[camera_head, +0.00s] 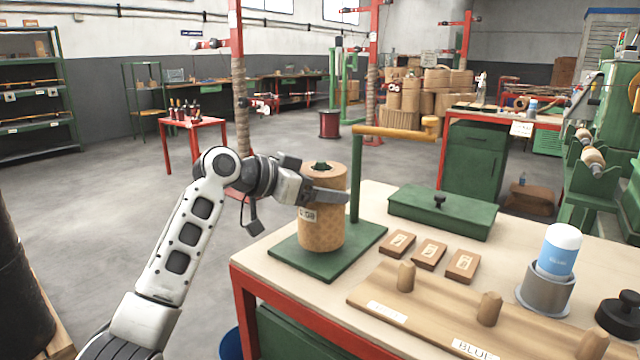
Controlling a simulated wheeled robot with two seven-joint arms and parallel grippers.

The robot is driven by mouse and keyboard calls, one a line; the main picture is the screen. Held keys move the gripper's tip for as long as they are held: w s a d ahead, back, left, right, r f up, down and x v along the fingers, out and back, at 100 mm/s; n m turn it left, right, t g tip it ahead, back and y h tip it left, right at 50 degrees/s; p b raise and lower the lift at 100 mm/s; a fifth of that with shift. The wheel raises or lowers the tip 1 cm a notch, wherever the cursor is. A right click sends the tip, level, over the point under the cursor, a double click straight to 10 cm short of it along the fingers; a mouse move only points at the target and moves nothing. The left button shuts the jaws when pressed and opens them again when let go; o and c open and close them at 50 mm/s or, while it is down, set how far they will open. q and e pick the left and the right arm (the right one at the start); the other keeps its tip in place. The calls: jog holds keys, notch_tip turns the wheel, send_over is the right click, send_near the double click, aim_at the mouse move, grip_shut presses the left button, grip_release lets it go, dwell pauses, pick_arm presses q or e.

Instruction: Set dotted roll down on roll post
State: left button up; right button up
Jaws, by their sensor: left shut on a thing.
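The dotted roll (322,226) is a tan-brown upright cylinder with small dots and a pale label. It stands over the green base plate (362,242) at the left of the table. A dark green tip (320,166), seemingly the roll post's top, shows in the roll's top centre; the rest of the post is hidden. The roll appears to be around the post, its bottom at or very close to the plate. My left gripper (325,196) is shut on the roll's upper part, coming from the left. My right gripper is not in view.
A green upright with a wooden arm (395,132) stands just behind the roll. To the right are a green lidded box (441,211), small brown blocks (429,254), a wooden peg board (440,318) and a blue-and-white container (559,251) in a grey cup.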

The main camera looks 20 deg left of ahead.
pick_arm(q)
jog(key=shift+r, duration=0.1)
jog(key=o, duration=1.5)
jog(key=shift+c, duration=0.2)
jog(key=p+v, duration=0.1)
jog(key=v, duration=1.5)
jog(key=shift+s, duration=0.1)
